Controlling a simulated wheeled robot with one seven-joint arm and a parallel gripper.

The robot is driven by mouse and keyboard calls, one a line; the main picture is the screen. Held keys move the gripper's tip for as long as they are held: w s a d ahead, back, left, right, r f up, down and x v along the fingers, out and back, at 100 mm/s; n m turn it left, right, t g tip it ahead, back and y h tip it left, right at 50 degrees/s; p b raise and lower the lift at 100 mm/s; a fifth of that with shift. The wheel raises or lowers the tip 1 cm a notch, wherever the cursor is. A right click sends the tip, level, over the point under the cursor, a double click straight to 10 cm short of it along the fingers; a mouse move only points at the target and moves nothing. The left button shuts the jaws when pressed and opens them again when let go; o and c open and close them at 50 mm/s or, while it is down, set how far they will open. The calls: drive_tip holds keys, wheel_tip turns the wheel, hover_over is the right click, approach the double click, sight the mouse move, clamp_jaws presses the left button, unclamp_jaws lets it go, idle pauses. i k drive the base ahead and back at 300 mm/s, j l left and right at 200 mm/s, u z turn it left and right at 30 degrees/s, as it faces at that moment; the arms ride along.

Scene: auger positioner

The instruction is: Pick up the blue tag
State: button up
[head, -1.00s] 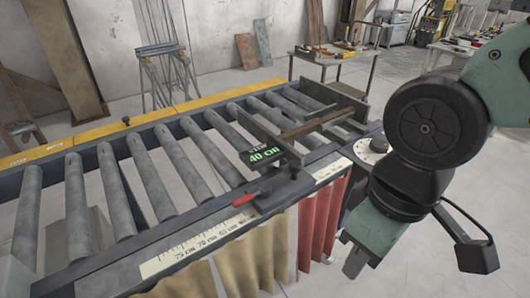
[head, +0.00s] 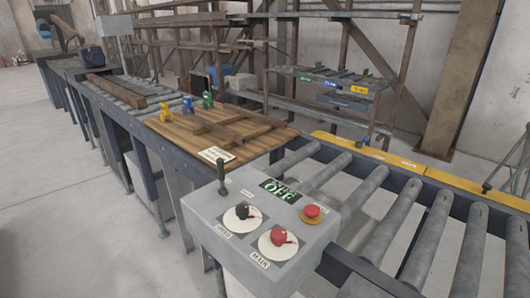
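A small blue piece (head: 187,105), which looks like the blue tag, stands on the wooden board top (head: 178,140) beyond the control box. It is between a similar yellow piece (head: 165,113) on its left and a green one (head: 207,101) on its right. Its fine shape is too small to tell. My gripper is not in view now.
A grey control box (head: 235,245) with knobs, a red button and a display reading OFF stands in front. Loose planks (head: 240,130) lie on the board top. A roller conveyor (head: 430,225) runs at right. A rack tray (head: 315,76) carries coloured labels.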

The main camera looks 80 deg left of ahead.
sight(187, 102)
drive_tip(key=u, duration=0.5)
drive_tip(key=j+u, duration=0.15)
drive_tip(key=u, duration=0.8)
drive_tip(key=j+u, duration=0.1)
drive_tip(key=u, duration=0.4)
drive_tip(key=i+u, duration=0.1)
drive_tip(key=u, duration=0.4)
drive_tip(key=i+j+u, duration=0.15)
drive_tip(key=i+l, duration=0.05)
